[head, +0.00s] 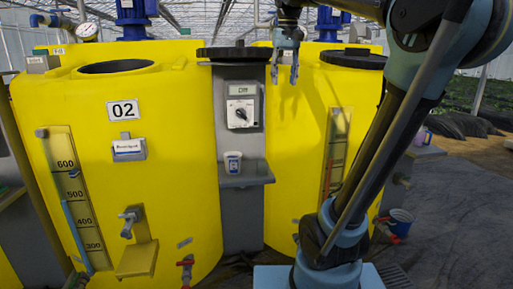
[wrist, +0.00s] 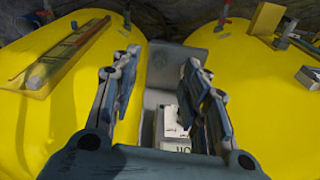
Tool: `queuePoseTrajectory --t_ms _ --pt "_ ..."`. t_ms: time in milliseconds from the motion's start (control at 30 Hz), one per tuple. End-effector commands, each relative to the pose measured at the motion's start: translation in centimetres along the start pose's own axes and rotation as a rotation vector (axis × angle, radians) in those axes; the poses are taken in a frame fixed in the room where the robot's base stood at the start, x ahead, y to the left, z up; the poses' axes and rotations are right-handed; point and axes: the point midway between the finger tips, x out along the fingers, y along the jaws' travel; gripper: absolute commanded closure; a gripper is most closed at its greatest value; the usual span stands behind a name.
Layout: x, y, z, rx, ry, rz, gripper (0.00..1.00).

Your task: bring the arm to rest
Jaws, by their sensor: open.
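My gripper (head: 284,77) hangs fingers down in the head view, in front of the right yellow tank (head: 290,130) and to the right of the grey post (head: 230,75) between the tanks. Its two fingers are apart with nothing between them. In the wrist view my gripper (wrist: 160,85) is also open and empty, with both yellow tanks and the post behind it. My arm runs from the lower right up to the top right of the head view.
The left yellow tank (head: 100,180), labelled 02, has an open top hole. The post carries a dial switch box (head: 241,112) and a shelf (head: 246,181) with a small white cup (head: 233,162). A bucket (head: 400,222) stands on the floor at right.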

Motion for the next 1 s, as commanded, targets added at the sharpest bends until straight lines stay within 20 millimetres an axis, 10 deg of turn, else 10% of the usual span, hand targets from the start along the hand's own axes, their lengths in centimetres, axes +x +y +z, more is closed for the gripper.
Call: queuePoseTrajectory --t_ms 700,1000 --pt "31.2 7.5 19.5 0.062 0.072 0.024 0.58" --pt "38.4 8.3 24.4 0.073 0.086 0.033 0.58"
